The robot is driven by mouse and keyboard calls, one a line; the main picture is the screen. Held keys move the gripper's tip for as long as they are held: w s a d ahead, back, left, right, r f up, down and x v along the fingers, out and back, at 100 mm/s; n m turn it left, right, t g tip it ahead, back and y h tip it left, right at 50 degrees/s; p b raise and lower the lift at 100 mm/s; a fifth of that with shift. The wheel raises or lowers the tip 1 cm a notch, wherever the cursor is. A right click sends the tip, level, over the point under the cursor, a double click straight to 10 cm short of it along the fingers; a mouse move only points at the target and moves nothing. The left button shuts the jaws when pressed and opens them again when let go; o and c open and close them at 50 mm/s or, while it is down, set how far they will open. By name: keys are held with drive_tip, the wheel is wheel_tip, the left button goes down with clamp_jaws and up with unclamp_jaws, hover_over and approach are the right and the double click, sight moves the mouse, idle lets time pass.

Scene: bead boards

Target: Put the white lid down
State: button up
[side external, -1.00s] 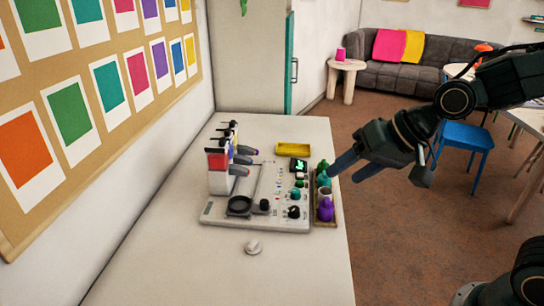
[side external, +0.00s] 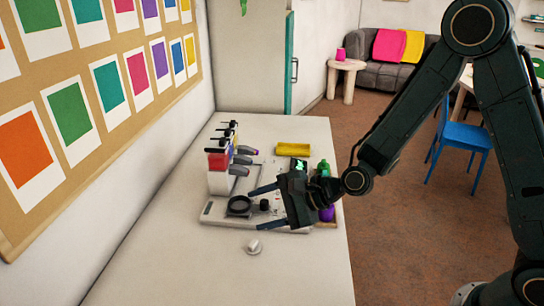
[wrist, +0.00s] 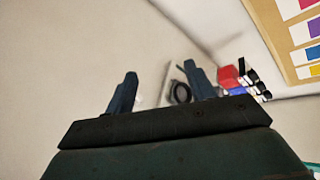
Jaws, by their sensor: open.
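The small white lid (side external: 254,246) lies on the pale table, in front of the machine's near edge in the side view. A little knob or stem seems to stick up from it. My gripper (side external: 257,208) is open, its two dark fingers spread and pointing left over the machine's front part, near the black ring (side external: 239,205). Nothing shows between the fingers. The lid is apart from the nearer finger, a little below it in the picture. In the wrist view my gripper (wrist: 159,70) also shows open; I cannot clearly make out the lid there.
The white machine (side external: 212,216) carries several upright coloured dispensers (side external: 218,162). The table's front left is clear.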

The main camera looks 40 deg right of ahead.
sight(253, 243)
drive_tip(key=f+m+t, duration=0.1)
drive_tip(key=f+m, duration=0.3)
drive_tip(key=w+d+f+m+t+h, duration=0.1)
drive_tip(key=f+m, duration=0.4)
drive_tip(key=f+m+t+h, duration=0.1)
drive_tip(key=f+m, duration=0.3)
drive_tip(key=shift+w+d+f, duration=0.2)
drive_tip(key=shift+w+f, duration=0.1)
drive_tip(key=shift+w, duration=0.1)
drive_tip(key=shift+d+f+m+h, duration=0.2)
drive_tip(key=shift+f+m+h, duration=0.2)
drive_tip(key=shift+m, duration=0.3)
drive_tip(key=shift+w+a, duration=0.1)
drive_tip(key=shift+w+a+f, duration=0.2)
drive_tip(key=shift+w, duration=0.1)
drive_tip(key=shift+x, duration=1.9)
